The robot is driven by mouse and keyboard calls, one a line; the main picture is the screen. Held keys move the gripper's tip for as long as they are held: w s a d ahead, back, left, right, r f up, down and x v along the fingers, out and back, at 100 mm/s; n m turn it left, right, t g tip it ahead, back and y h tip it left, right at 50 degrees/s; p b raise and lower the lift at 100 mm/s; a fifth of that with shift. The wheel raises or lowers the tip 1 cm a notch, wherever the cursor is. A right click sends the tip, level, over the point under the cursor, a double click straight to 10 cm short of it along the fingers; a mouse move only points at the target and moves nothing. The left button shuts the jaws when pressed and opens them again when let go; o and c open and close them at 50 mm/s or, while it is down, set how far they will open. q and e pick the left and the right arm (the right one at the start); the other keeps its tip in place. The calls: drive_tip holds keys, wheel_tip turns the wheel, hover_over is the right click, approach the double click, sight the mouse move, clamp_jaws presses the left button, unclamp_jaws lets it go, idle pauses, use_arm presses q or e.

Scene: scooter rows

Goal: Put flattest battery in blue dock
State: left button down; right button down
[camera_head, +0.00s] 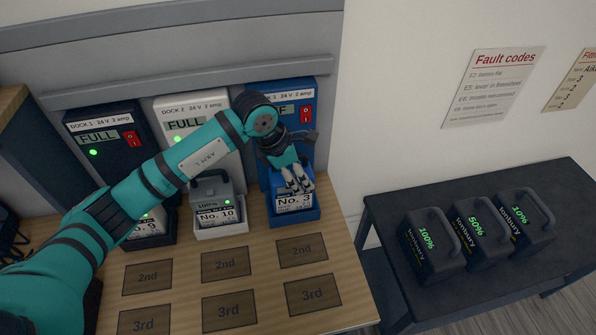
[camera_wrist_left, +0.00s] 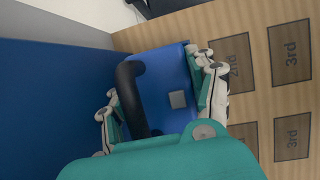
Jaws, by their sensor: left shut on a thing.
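The blue dock (camera_head: 297,104), on the right of the dock row, has a red switch and a display partly hidden by my arm. The blue battery No. 3 (camera_head: 296,202) stands upright in its foot. My left gripper (camera_head: 296,180) is shut on this battery from above; its fingers hide its charge reading. In the left wrist view the blue battery (camera_wrist_left: 170,66), with a black handle and a grey square, lies between the fingers of my left gripper (camera_wrist_left: 160,98). Three dark batteries marked 100% (camera_head: 427,246), 50% (camera_head: 476,232) and 10% (camera_head: 521,217) stand on the dark table.
Dock 1 (camera_head: 98,147) and white Dock 2 (camera_head: 186,124) both read FULL and hold batteries No. 9 and No. 10 (camera_head: 219,214). Empty squares marked 2nd (camera_head: 302,251) and 3rd (camera_head: 313,294) lie in front. The dark table (camera_head: 540,180) stands right, past a gap.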

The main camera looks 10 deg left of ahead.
use_arm(q)
drive_tip(key=shift+w+f+b, duration=0.1)
drive_tip(key=shift+f+b, duration=0.2)
drive_tip(key=shift+b, duration=0.05)
drive_tip(key=shift+c, duration=2)
unclamp_jaws()
drive_tip(key=shift+o, duration=0.4)
drive_tip(key=shift+s+a, duration=0.1)
drive_tip(key=shift+s, duration=0.1)
drive_tip(key=v, duration=1.1)
drive_tip(key=shift+r, duration=0.25)
drive_tip(key=p+v, duration=0.4)
drive_tip(key=v, duration=0.5)
drive_tip(key=shift+r, duration=0.2)
